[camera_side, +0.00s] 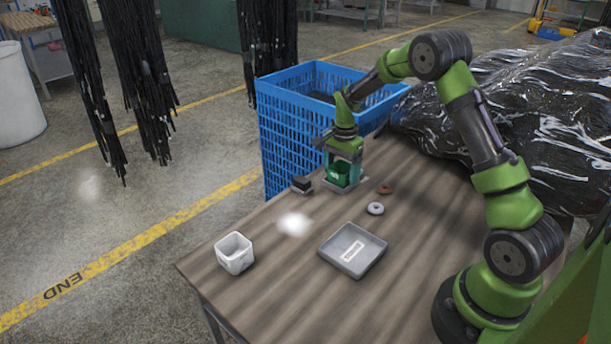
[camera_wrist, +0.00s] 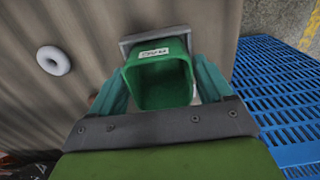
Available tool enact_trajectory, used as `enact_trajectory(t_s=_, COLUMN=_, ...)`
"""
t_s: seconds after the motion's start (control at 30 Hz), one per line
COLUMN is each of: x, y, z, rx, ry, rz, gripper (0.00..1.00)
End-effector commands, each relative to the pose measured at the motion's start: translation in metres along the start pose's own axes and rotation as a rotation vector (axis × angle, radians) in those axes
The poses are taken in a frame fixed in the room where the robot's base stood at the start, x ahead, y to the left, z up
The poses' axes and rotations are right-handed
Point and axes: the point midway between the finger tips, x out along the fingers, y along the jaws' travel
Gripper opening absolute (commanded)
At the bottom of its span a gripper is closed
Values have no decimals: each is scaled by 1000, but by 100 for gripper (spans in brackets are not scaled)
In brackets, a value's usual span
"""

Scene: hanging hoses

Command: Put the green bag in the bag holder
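The green bag (camera_side: 339,174) looks like a small open-topped green box, near the far edge of the table by the blue crate. In the wrist view the bag (camera_wrist: 160,80) shows its open mouth and a white label on its inner wall. My gripper (camera_side: 343,168) is lowered around it, with one teal finger on each side. In the wrist view the fingers of my gripper (camera_wrist: 163,84) lie very close to the bag's sides; whether they press on it is unclear. A grey rim (camera_wrist: 128,42) shows behind the bag. I cannot tell which thing is the bag holder.
A grey labelled tray (camera_side: 352,262) and a white cup (camera_side: 234,255) stand nearer the front. A grey ring (camera_side: 375,208), a brown ring (camera_side: 384,189) and a small dark block (camera_side: 301,184) lie close by. The blue crate (camera_side: 290,130) stands beyond the table edge.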

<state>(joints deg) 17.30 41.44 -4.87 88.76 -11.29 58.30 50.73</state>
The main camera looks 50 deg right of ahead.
Motion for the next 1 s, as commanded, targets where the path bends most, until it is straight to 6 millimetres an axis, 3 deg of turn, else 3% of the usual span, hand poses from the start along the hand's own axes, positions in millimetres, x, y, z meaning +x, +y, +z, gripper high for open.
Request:
enact_trajectory(t_s=0.1, x=0, y=0, z=0, rx=0, ry=0, rz=0, gripper=95)
enact_trajectory(t_s=0.47, x=-8, y=-1, z=0, rx=-1, ry=1, rz=-4, gripper=95)
enact_trajectory(t_s=1.0, x=-109, y=-1, z=0, rx=-1, ry=2, rz=-3, gripper=95)
